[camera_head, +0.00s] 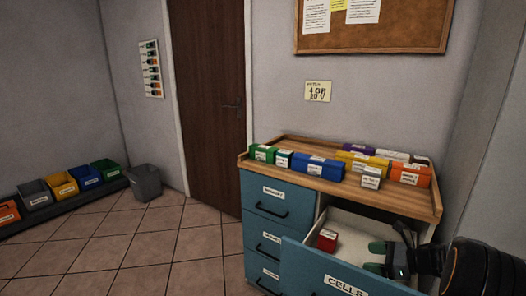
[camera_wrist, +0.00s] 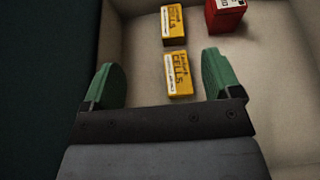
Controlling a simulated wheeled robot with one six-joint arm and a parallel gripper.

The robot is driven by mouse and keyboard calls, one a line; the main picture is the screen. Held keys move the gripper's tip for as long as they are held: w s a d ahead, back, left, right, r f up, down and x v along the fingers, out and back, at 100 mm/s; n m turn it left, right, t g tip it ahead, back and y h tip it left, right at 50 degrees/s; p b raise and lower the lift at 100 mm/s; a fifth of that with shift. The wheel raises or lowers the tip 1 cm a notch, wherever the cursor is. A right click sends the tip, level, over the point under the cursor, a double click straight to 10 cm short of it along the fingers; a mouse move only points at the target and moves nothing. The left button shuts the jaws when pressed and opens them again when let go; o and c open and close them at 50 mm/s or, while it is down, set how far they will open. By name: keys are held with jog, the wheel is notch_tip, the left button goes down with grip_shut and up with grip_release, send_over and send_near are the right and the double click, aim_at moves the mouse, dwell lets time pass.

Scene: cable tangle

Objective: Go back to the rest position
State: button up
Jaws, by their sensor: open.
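My gripper (camera_head: 378,258) is at the lower right of the head view, over the open drawer labelled CELLS (camera_head: 345,287). In the wrist view its two green fingertips (camera_wrist: 164,84) stand wide apart with nothing held between them. Beyond and below them, two yellow boxes marked CELLS lie in the drawer, one nearer (camera_wrist: 179,74) and one farther (camera_wrist: 173,24). A red box (camera_head: 327,240) is also in the drawer, and it shows at the top of the wrist view (camera_wrist: 226,14). The yellow boxes are hidden in the head view.
The teal cabinet (camera_head: 262,236) has more labelled drawers, which are shut. Several coloured boxes stand on its wooden top (camera_head: 395,197). A grey bin (camera_head: 146,183) and a row of coloured bins (camera_head: 62,186) are at left. The tiled floor (camera_head: 150,240) is clear.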

jog(key=w+a+r+m+t+h+p, duration=0.25)
jog(key=r+m+h+p, duration=0.35)
jog(key=r+m, duration=0.6)
jog(key=w+a+r+m+t+h+p, duration=0.1)
jog(key=r+m+t+h+p, duration=0.45)
jog(key=r+m, duration=0.6)
jog(key=s+a+r+m+g+p, duration=0.1)
jog(key=s+a+m+g+p, duration=0.4)
jog(key=s+m, duration=0.6)
jog(key=s+a+r+m+g+p, duration=0.2)
jog(key=s+a+m+g+p, duration=0.4)
jog(key=s+m, duration=0.6)
jog(key=shift+s+a+r+m+g+p, duration=0.25)
jog(key=shift+a+r+m+g+p, duration=0.15)
jog(key=shift+a, duration=0.65)
